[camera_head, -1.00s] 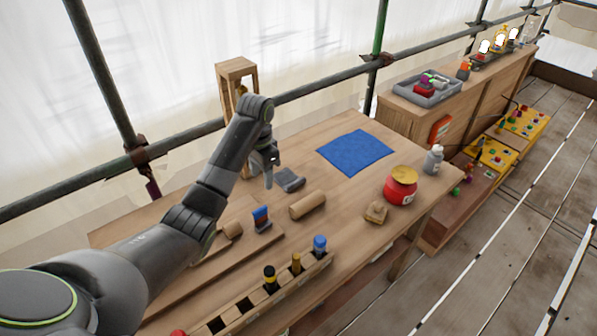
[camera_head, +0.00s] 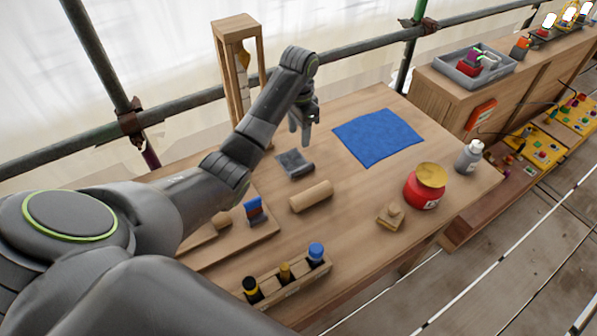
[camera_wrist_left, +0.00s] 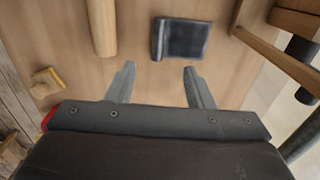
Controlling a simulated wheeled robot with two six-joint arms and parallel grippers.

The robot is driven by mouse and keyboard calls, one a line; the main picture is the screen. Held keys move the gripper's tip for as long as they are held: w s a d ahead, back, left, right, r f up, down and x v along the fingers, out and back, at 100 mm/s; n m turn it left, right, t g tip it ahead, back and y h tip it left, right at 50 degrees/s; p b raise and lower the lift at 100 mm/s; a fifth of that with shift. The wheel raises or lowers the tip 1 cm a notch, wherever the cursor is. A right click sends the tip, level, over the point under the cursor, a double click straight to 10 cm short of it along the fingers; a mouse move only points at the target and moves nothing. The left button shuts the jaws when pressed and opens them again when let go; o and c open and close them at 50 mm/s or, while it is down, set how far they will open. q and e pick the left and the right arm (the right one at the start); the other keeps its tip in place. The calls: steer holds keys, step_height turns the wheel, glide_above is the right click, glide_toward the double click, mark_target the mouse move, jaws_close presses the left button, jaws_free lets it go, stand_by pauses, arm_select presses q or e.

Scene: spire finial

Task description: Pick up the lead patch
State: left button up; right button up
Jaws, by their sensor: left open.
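The lead patch (camera_head: 294,164) is a dark grey piece with one curled edge, lying on the wooden bench between the wooden roller and the back. It also shows in the left wrist view (camera_wrist_left: 186,39), flat and just beyond my fingertips. My left gripper (camera_head: 303,138) is open and empty, held above the bench a little behind and to the right of the patch. In the left wrist view its two fingers (camera_wrist_left: 160,78) are apart with nothing between them. My right gripper is not seen.
A wooden roller (camera_head: 311,196) lies in front of the patch. A blue cloth (camera_head: 378,137) lies to the right, with a red pot (camera_head: 424,187) and a grey bottle (camera_head: 468,157) beyond. A wooden frame (camera_head: 239,70) stands behind. A bottle rack (camera_head: 287,280) sits at the front.

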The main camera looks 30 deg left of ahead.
arm_select(q)
steer(key=b, duration=0.3)
glide_above(302, 167)
step_height(302, 167, down, 4)
steer(key=f, duration=0.1)
steer(key=f+p, duration=0.1)
steer(key=f, duration=0.1)
steer(key=shift+s+a+f+p, duration=0.2)
steer(key=shift+a+f+p, duration=0.1)
steer(key=shift+f+p, duration=0.1)
steer(key=shift+f, duration=0.25)
steer(key=f, duration=0.3)
steer(key=f+p, duration=0.1)
steer(key=shift+w+d+f, duration=0.1)
steer(key=shift+d+f, duration=0.2)
steer(key=shift+f, duration=0.4)
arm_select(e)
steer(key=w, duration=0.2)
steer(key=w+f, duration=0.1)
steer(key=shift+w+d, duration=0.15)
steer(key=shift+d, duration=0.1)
arm_select(q)
jaws_close()
